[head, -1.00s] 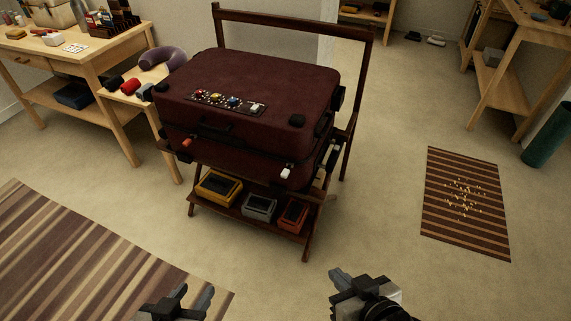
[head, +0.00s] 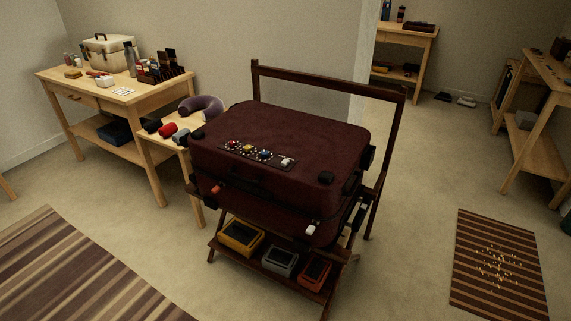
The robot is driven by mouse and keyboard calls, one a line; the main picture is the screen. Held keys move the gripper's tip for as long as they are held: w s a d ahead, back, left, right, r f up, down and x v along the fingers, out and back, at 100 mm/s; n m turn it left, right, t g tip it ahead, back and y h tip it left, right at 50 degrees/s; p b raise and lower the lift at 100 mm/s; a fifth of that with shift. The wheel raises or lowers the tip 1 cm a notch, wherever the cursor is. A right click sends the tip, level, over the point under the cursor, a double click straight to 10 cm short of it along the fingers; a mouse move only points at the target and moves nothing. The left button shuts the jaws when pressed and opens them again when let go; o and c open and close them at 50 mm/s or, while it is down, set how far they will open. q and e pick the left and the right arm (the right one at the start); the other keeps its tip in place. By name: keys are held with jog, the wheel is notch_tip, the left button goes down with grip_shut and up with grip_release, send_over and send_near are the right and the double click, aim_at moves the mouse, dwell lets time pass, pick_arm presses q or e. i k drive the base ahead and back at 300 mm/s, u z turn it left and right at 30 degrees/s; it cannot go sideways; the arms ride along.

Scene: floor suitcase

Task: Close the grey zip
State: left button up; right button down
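A dark red suitcase (head: 285,150) lies flat with its lid down on a dark wooden stand. A pale whitish-grey tab (head: 311,230), which looks like a zip pull, hangs at its front right corner. A red-orange tab (head: 216,190) sits at the front left corner. A dark seam runs around the side between the tabs; I cannot tell how far any zip is open. A strip with several small coloured pieces (head: 257,152) lies on the lid. Neither of my grippers is in view.
The stand (head: 332,83) has a tall back frame and a lower shelf with yellow (head: 241,236), grey (head: 281,262) and orange (head: 313,273) trays. A wooden desk (head: 120,92) and a small side table stand left. Striped rugs lie left (head: 75,270) and right (head: 497,290). Floor between is clear.

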aim_at(310, 230)
jog(key=k, duration=0.4)
jog(key=z, duration=0.8)
jog(key=i, duration=1.05)
jog(key=u, duration=0.45)
